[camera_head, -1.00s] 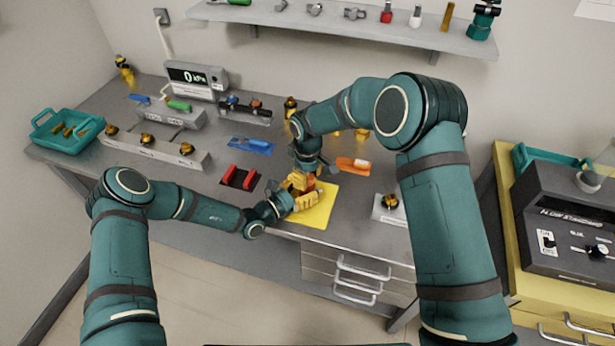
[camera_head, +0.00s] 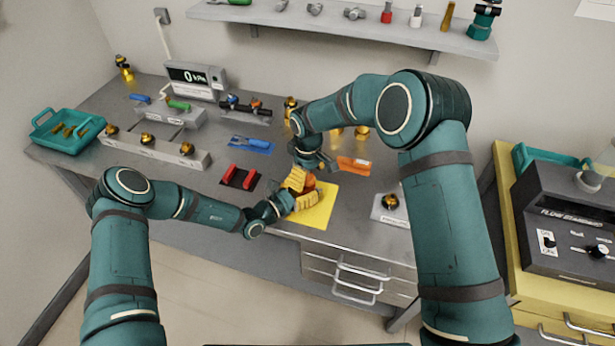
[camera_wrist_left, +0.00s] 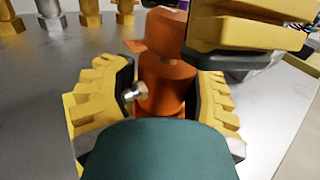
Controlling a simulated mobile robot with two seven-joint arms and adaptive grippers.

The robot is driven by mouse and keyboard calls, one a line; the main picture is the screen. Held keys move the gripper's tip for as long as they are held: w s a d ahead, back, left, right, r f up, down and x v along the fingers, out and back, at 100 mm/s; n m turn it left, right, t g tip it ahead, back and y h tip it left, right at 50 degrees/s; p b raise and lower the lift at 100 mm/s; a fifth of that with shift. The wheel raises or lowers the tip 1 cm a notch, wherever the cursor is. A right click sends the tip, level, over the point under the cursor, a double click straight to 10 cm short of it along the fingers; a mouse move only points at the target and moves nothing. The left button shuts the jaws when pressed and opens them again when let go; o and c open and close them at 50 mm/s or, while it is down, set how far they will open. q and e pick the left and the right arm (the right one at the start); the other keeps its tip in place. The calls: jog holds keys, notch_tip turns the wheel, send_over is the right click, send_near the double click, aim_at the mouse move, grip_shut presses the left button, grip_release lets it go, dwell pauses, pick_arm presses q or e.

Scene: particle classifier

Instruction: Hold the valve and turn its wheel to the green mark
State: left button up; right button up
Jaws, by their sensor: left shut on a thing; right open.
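An orange valve (camera_wrist_left: 166,85) stands upright in the left wrist view, with a small silver fitting on its side. My left gripper (camera_wrist_left: 155,95) is shut on its body, one yellow finger on each side. In the head view the valve (camera_head: 309,182) is mostly hidden by the fingers, above the yellow mat (camera_head: 320,213). My left gripper (camera_head: 304,201) comes in low from the left. My right gripper (camera_head: 298,178) is open just above the valve; its yellow fingers also show at the upper right of the left wrist view (camera_wrist_left: 250,30). I cannot make out the green mark.
An orange tool (camera_head: 354,166) lies right of my right gripper. A red cradle (camera_head: 240,177) and a blue tool (camera_head: 250,145) lie to the left. A small block with a brass knob (camera_head: 390,203) stands at right. A teal tray (camera_head: 67,130) is at far left.

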aim_at(307, 177)
pick_arm(q)
jog(key=o, duration=1.4)
jog(key=shift+o, duration=0.2)
pick_arm(e)
notch_tip(307, 177, up, 11)
pick_arm(q)
jog(key=v, duration=1.2)
jog(key=shift+s, duration=0.1)
